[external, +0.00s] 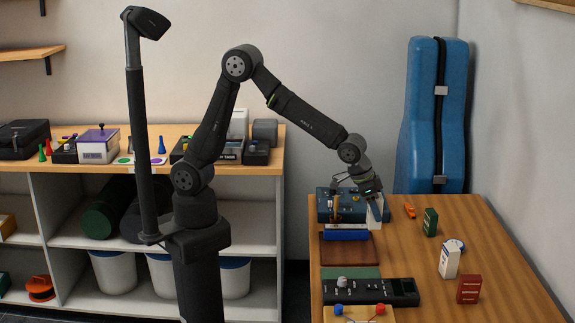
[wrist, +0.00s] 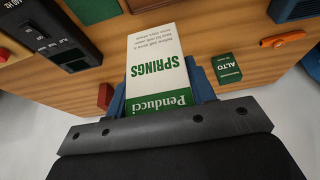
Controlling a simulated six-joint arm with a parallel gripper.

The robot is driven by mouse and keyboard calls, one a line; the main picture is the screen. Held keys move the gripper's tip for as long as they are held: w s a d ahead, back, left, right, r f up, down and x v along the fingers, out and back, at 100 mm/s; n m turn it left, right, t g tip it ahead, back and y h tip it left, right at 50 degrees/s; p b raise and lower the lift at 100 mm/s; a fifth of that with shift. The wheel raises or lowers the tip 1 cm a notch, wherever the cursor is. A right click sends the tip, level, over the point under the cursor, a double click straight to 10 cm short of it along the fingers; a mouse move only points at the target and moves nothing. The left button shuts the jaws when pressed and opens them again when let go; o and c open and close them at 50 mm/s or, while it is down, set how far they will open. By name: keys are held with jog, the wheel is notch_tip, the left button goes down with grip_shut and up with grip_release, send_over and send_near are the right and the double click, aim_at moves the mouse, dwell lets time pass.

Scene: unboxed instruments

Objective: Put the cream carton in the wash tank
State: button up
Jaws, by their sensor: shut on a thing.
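A cream carton (wrist: 157,65) with green print reading "Penducci SPRINGS" is clasped between the blue finger pads of my gripper (wrist: 160,92). In the external view my gripper (external: 371,193) is over the back left part of the right-hand table, and the held carton (external: 375,216) hangs below it. A dark-fronted container on the left shelf top has a label (external: 229,155) ending in "TANK", which looks like the wash tank. My arm partly hides it, and its inside cannot be seen.
The table (external: 500,245) also holds a green carton (external: 430,222), a white carton (external: 449,262), a red carton (external: 468,289), a dark pedal-like device (external: 370,291), a brown mat (external: 349,249) and an orange tool (external: 409,210). A blue instrument case (external: 432,115) stands behind. A floor gap separates table and shelf.

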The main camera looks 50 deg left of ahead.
jog(key=w+a+r+n+t+y, duration=0.1)
jog(key=w+a+r+n, duration=0.1)
jog(key=w+a, duration=0.5)
jog(key=w+a+r+n, duration=0.2)
jog(key=w+a, duration=0.4)
jog(key=a, duration=0.3)
jog(key=w+a+r+n+y, duration=0.2)
jog(key=w+a+n, duration=0.1)
jog(key=a, duration=1.1)
jog(key=w+a+r+n+y, duration=0.15)
jog(key=a+n, duration=0.25)
jog(key=a, duration=1)
jog(key=s+a+r+n+g+y, duration=0.15)
jog(key=s+a+n, duration=0.3)
jog(key=a, duration=0.75)
jog(key=s+a+r+n+t, duration=0.1)
jog(key=s+a+r+n, duration=0.15)
jog(key=s+a, duration=0.7)
jog(key=shift+g, duration=0.25)
jog(key=shift+w+a+f, duration=0.35)
jog(key=shift+a+f, duration=1.6)
jog(key=shift+a, duration=0.5)
jog(key=shift+w+a+f, duration=0.35)
jog(key=shift+a+f, duration=1.6)
jog(key=shift+a, duration=0.55)
jog(key=shift+w+a+f, duration=0.35)
jog(key=shift+a+f, duration=1.6)
jog(key=shift+a, duration=0.5)
